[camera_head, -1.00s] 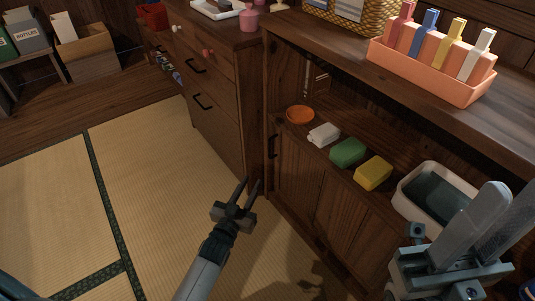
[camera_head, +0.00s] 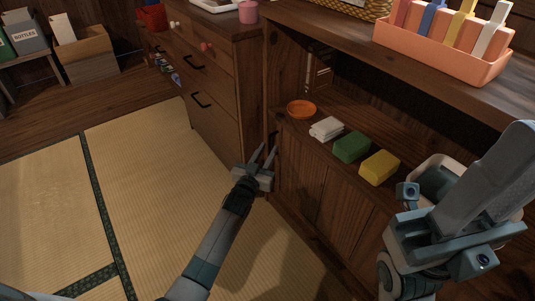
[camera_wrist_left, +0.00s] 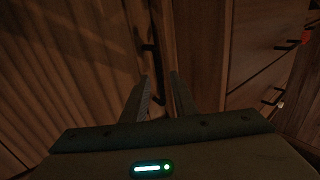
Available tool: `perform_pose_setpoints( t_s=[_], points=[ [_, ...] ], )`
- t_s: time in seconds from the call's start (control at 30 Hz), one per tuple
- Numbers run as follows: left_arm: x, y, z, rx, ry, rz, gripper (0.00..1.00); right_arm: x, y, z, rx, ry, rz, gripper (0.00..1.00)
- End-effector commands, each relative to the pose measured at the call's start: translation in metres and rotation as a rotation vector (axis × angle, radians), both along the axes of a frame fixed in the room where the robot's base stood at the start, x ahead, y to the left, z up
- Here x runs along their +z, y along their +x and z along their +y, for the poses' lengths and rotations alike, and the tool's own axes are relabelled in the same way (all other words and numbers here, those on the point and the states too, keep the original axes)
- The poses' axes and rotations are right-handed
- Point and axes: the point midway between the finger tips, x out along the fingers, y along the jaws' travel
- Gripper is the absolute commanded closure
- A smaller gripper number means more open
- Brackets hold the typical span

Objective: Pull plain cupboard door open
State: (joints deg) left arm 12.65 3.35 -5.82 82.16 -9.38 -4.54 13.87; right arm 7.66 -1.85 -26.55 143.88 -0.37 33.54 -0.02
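The plain wooden cupboard door (camera_head: 310,194) is shut, in the low cupboard below the open shelf. Its dark upright handle (camera_wrist_left: 149,48) is near the door's left edge in the head view, partly hidden by my left gripper there. My left gripper (camera_head: 268,150) is open and empty, fingers pointing at the handle.
The shelf above the door holds an orange dish (camera_head: 301,109), white cloths (camera_head: 326,128), a green block (camera_head: 351,147), a yellow block (camera_head: 379,168) and a pale tub (camera_head: 431,165). A drawer chest (camera_head: 222,85) stands left. Tatami floor (camera_head: 150,180) is clear.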

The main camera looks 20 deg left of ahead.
Motion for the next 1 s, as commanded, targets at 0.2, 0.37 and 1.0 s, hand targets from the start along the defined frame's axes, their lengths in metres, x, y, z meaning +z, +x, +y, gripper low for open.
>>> perform_pose_setpoints(
  t_s=[0.2, 0.37, 1.0],
  points=[
    [-0.0001, 0.0071, -0.0007, 0.0, 0.0, 0.001, 0.74, 0.0009, -0.0003, 0.0022, 0.006, 0.001, -0.007, 0.69],
    [0.0002, 0.0071, -0.0006, 0.0, 0.0, 0.001, 0.74, 0.0012, -0.0002, 0.0023, 0.006, 0.0, -0.006, 0.69],
    [0.0001, 0.0068, -0.0005, 0.0, 0.0, 0.0, 1.0, 0.0007, 0.0001, 0.0022, 0.006, 0.001, -0.005, 0.69]
  ],
)
